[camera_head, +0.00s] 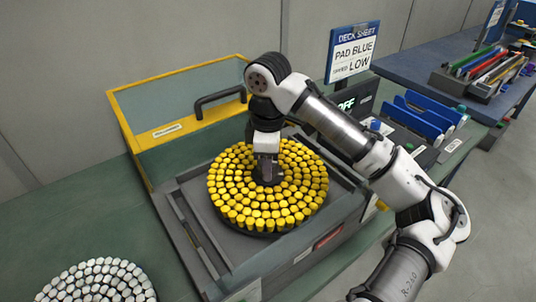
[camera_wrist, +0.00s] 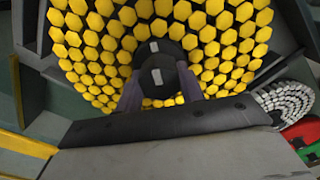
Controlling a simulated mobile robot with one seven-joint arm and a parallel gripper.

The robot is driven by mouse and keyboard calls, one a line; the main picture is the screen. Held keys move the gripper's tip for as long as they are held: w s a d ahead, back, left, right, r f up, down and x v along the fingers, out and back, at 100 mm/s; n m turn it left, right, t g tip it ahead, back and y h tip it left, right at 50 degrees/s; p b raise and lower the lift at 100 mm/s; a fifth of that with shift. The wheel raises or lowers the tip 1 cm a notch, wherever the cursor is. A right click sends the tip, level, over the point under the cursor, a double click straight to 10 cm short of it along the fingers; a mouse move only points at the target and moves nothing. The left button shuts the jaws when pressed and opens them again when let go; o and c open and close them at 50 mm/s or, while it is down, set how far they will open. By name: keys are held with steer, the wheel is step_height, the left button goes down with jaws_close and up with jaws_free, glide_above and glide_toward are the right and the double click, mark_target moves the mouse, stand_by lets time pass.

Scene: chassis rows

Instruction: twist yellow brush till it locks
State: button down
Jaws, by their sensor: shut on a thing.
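The yellow brush (camera_head: 303,190) is a round black disc covered in yellow tufts. It sits face up in the grey machine bed (camera_head: 213,246). My gripper (camera_head: 267,176) points straight down at its centre and is shut on the dark central hub. In the wrist view the yellow brush (camera_wrist: 105,35) fills the upper part, and the black hub (camera_wrist: 158,78) stands between the two fingers of my gripper (camera_wrist: 160,92). The underside of the brush is hidden, so I cannot tell how it sits on its mount.
A white-tufted brush (camera_head: 98,283) lies on the green bench at lower left. A raised yellow-framed lid with a handle (camera_head: 218,96) stands behind the brush. A sign (camera_head: 353,52) reads "PAD BLUE, LOW". A display (camera_head: 347,104) reads "OFF". Blue racks (camera_head: 423,115) stand at right.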

steer(key=m+p, duration=0.4)
steer(key=m, duration=0.1)
steer(key=shift+a+m, duration=0.1)
steer(key=shift+m, duration=0.3)
steer(key=c, duration=0.8)
jaws_free()
steer(key=shift+f, duration=0.15)
step_height(320, 180, up, 14)
steer(key=shift+b, duration=0.9)
steer(key=shift+s+f, duration=0.1)
